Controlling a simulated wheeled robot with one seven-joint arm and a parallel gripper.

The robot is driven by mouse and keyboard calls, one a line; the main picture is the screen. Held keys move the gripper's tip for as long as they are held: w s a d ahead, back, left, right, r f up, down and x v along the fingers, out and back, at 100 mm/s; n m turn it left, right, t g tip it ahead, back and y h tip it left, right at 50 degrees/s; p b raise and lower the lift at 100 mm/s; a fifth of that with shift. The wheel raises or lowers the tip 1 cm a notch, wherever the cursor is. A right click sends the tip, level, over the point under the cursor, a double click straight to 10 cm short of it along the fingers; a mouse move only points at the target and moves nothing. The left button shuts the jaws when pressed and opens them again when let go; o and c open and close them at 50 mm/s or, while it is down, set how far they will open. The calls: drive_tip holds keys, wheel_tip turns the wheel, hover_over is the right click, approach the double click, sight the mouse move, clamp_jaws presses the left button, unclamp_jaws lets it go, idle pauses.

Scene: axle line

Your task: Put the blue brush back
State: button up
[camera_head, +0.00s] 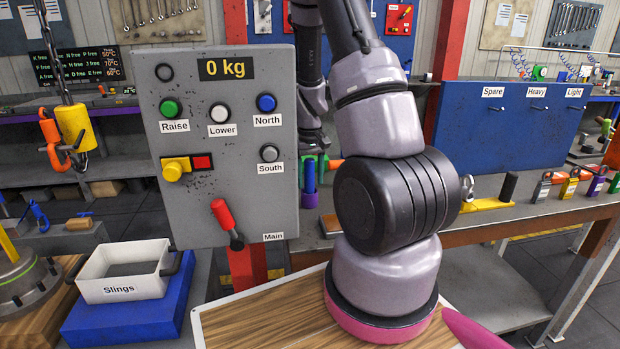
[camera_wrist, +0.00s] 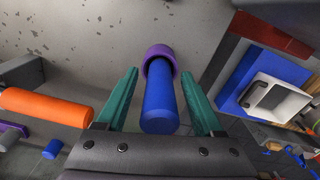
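The blue brush (camera_wrist: 161,104) is a plain blue cylinder. It lies between the two green fingers of my gripper (camera_wrist: 160,72) in the wrist view, with a gap on each side. My gripper is open around it and does not appear to touch it. A purple ring or cup (camera_wrist: 157,53) surrounds its far end. In the head view the blue brush (camera_head: 310,177) is upright between the green fingers, and the purple part (camera_head: 309,201) is at its lower end. I cannot tell whether the purple part belongs to the brush or holds it.
An orange cylinder (camera_wrist: 45,105) lies left of my gripper in the wrist view. A grey control panel (camera_head: 222,130) stands close left of my arm. A white Slings tray (camera_head: 123,287) sits on a blue block (camera_head: 130,318). Several padlocks (camera_head: 570,183) stand on the right bench.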

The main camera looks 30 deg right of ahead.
wheel_tip(320, 180, up, 12)
drive_tip(key=shift+r, duration=0.15)
idle(0.4)
idle(0.4)
